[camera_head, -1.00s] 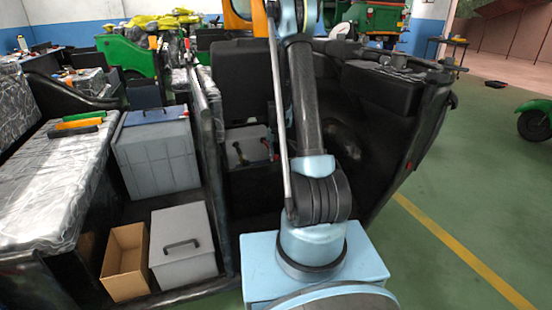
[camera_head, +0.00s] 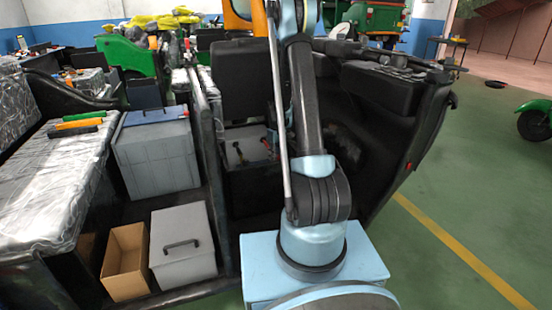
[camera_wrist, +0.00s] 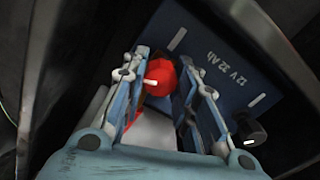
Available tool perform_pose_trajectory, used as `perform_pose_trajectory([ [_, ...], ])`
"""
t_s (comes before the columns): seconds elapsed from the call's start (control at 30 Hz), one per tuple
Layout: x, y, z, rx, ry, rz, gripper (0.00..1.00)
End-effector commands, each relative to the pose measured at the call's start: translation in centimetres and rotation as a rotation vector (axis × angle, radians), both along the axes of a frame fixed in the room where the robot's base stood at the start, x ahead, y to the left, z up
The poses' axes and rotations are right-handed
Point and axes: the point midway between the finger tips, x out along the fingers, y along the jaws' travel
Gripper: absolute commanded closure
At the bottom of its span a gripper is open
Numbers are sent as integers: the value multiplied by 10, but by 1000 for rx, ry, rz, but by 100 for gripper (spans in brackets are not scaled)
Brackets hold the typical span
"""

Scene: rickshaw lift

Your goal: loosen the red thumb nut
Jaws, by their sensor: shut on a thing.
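The red thumb nut (camera_wrist: 161,77) sits between the two finger pads of my gripper (camera_wrist: 165,84) in the wrist view. Both blue-grey fingers close around its sides, and a pale mark shows on its top. Behind it is a dark blue battery (camera_wrist: 205,62) labelled "12 V 32 Ah". A black knob (camera_wrist: 248,132) is at the battery's lower right, outside my fingers. Red also shows beneath the nut, partly hidden by the left finger. In the head view I cannot clearly make out my fingertips.
Dark walls enclose the battery closely in the wrist view. In the head view, a large grey box (camera_head: 158,160), a lidded grey box (camera_head: 183,243) and an open cardboard box (camera_head: 125,262) stand left of my arm. Open green floor (camera_head: 470,190) lies to the right.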

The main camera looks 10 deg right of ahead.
Motion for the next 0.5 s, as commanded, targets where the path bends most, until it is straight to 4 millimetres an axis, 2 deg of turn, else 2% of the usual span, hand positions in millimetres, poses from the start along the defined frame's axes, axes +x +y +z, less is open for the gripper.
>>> perform_pose_trajectory([
  [0.2, 1, 0, 0, 0, -2, 187, 97],
  [0.5, 1, 0, 0, 1, -2, 375, 97],
])
